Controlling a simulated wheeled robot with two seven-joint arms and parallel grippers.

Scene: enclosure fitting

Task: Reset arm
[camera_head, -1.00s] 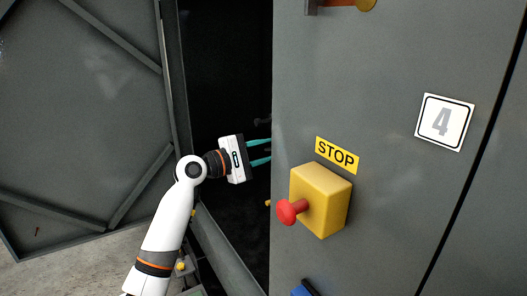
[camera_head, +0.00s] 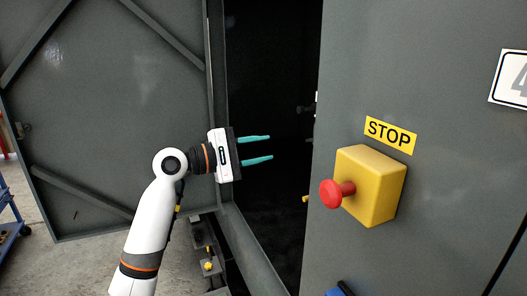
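My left arm comes in from the lower left. Its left gripper (camera_head: 257,149) has two teal fingers, parallel and apart, pointing right. It is open with nothing between the fingers. It is in front of the dark cabinet opening (camera_head: 268,70), left of the edge of the closed grey door panel. My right gripper is out of view.
A yellow box with a red stop button (camera_head: 332,193) juts out from the grey panel (camera_head: 440,240), under a yellow STOP label (camera_head: 390,135). A white number plate (camera_head: 511,77) is at the right edge. An open grey door (camera_head: 110,120) stands at left. Concrete floor shows lower left.

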